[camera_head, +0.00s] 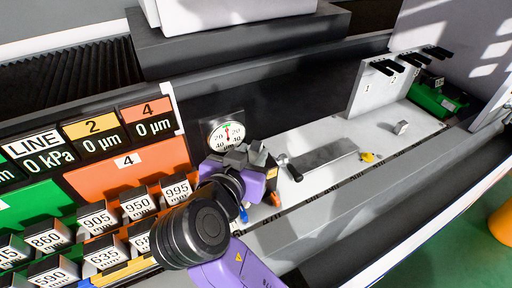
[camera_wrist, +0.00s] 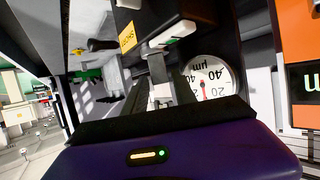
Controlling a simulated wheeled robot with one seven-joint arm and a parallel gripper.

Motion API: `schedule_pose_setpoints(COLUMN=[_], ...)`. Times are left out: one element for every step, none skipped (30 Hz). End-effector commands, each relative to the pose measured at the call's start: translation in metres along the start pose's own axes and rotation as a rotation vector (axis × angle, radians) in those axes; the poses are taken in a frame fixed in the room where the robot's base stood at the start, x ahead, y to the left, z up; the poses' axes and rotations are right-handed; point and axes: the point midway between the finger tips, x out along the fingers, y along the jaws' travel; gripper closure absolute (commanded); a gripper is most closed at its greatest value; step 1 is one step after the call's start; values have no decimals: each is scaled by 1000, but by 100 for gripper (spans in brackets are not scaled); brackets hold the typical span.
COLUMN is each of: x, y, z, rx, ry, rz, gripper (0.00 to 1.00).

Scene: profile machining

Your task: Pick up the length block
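Several grey blocks with white number labels stand in rows at the lower left of the head view, among them 995 (camera_head: 177,189), 950 (camera_head: 138,205), 905 (camera_head: 98,218) and 860 (camera_head: 46,238). The pictures do not show which one is the length block. My gripper (camera_head: 240,158) is right of these rows, in front of the dial gauge (camera_head: 227,134) and apart from the labelled blocks. Its fingertips are hard to make out against grey parts there. In the wrist view, the gauge (camera_wrist: 207,78) is close by on the right. Whether the fingers hold anything is unclear.
A grey vise-like fixture (camera_head: 322,156) lies on the white bench (camera_head: 350,130) right of my gripper. A small grey block (camera_head: 401,127) and a green box (camera_head: 437,98) are farther right. A coloured display panel (camera_head: 130,165) rises behind the rows.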

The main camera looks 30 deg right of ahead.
Motion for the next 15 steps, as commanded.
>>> schedule_pose_setpoints(x=[7, 12, 18, 22, 25, 28, 30, 32, 33, 34, 34, 34, 34, 34, 34], y=[1, 1, 0, 0, 0, 0, 0, 0, 0, 0, 0, -1, -1, -1, -1], z=[-2, -2, -1, -1, -1, -1, 0, 0, 0, 1, 1, 1, 1, 1, 1], rx=[-2, -2, -2, -1, 0, 0, 0, 0, 0, 0, 0, 0, 0, 0, 0], ry=[-1, -1, 0, -1, 0, 0, 0, 0, 0, 0, 0, 0, 0, 0, 0], rz=[4, 5, 4, 4, 3, 2, 2, 2, 1, 1, 0, 0, 0, 0, 0], gripper=[67, 67, 67, 67, 67, 67, 67, 67, 67, 67, 67, 67, 67, 67, 67])
